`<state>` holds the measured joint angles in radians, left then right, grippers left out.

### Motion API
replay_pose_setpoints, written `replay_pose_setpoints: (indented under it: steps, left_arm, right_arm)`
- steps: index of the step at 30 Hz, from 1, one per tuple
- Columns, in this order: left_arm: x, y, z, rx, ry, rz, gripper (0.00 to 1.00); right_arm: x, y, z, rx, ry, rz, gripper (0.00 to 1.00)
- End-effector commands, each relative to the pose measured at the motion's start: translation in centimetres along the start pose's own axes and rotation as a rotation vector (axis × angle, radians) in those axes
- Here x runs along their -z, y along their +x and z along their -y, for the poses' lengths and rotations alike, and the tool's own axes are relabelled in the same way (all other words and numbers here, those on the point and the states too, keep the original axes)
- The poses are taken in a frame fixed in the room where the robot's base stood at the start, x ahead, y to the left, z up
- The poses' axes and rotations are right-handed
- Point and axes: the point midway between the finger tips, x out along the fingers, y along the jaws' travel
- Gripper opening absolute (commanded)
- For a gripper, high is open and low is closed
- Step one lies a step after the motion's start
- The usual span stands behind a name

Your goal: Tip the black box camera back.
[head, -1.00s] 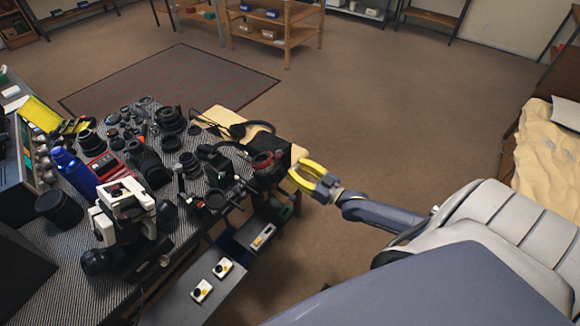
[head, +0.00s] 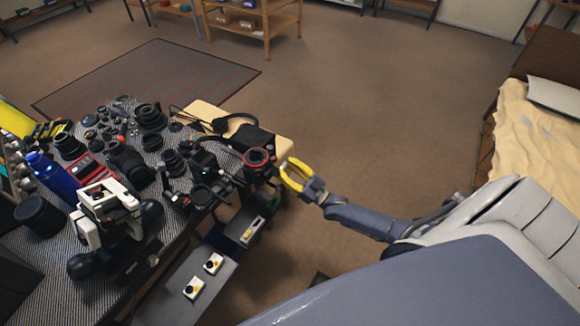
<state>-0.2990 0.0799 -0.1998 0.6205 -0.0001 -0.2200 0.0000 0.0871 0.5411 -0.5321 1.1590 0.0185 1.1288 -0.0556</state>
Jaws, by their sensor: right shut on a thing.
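The black box camera (head: 258,158) is at the right end of the bench, with a red-rimmed round mount on the face toward me. The red ring shows as a nearly full circle, so that face looks turned partly upward. My right gripper (head: 284,174), with yellow fingers, reaches in from the right and is shut on the camera's right side. The exact contact is too small to make out. My left gripper is out of view.
The patterned bench mat (head: 45,270) carries lenses, a blue bottle (head: 55,175) and a white-and-black device (head: 108,210) left of the camera. A cream pad (head: 205,113) lies behind. A grey lower shelf (head: 180,270) holds small white boxes. Floor right of the bench is clear.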

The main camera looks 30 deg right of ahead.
Motion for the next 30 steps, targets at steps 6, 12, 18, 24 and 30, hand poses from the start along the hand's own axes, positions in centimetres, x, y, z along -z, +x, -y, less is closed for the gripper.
replay_pose_setpoints:
  steps: [6,12,18,24,30]
  left_arm:
    - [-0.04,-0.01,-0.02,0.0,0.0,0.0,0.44]
    - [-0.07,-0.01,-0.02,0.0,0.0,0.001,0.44]
    - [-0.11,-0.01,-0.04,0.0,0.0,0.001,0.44]
    - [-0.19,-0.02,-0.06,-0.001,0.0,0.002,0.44]
    - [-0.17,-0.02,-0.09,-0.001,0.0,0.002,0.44]
  right_arm:
    - [0.03,0.43,-0.8,-0.006,-0.001,-0.005,0.0]
    - [-0.1,0.5,-0.69,-0.003,0.0,-0.005,0.0]
    - [-0.11,0.5,-0.67,-0.003,0.001,-0.004,0.0]
    - [-0.13,0.5,-0.6,-0.002,0.002,-0.004,0.47]
    - [-0.21,0.52,-0.22,0.002,0.006,-0.005,0.56]
